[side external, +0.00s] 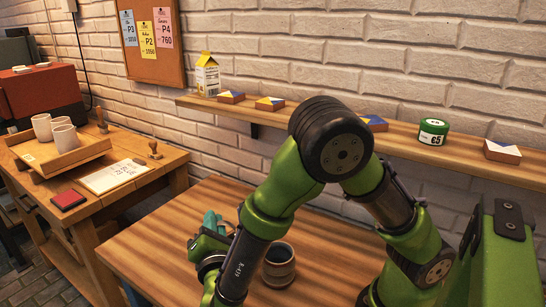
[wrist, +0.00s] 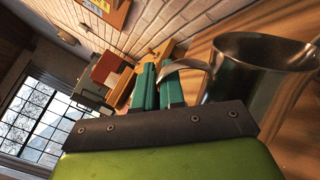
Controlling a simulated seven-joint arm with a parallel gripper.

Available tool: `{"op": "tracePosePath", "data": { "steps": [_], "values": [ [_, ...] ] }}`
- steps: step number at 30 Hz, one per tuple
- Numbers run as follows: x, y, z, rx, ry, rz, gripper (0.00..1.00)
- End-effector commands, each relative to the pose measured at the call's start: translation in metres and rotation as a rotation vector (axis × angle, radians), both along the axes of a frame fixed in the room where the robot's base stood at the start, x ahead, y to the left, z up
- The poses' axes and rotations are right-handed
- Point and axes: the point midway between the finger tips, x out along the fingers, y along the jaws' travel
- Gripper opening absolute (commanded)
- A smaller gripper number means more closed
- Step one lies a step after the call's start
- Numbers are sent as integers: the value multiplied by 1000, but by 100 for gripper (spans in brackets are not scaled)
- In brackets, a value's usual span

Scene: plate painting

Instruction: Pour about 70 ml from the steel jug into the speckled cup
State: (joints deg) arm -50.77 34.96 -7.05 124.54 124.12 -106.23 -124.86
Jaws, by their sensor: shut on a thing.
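The steel jug (wrist: 262,84) is large at the right of the wrist view, its rim and curved handle showing. My gripper (wrist: 158,72) has its teal fingers shut on the jug's handle. In the side view my gripper (side external: 212,222) is low over the left part of the table, partly behind my arm. I cannot clearly make out the jug there. A grey-brown cup (side external: 279,268) with a dark inside stands upright on the table, just right of my forearm. It looks like the speckled cup, but its speckles are too small to tell. The liquid level is not visible.
A wall shelf (side external: 330,125) behind my arm holds a milk carton (side external: 207,75), several small boxes and a green tin (side external: 433,131). A side table at left bears a wooden tray (side external: 58,153) of pale cups, a clipboard (side external: 113,176) and stamps. The wooden table (side external: 150,250) is bare at left.

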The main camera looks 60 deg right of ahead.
Motion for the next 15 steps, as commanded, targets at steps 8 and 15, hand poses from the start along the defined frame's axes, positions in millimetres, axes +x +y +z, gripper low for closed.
{"op": "tracePosePath", "data": {
  "steps": [8, 15],
  "values": [
    [-10, -9, 19, 127, -133, 2, 0],
    [-13, -12, 25, 170, -178, 2, 0]
  ]
}}
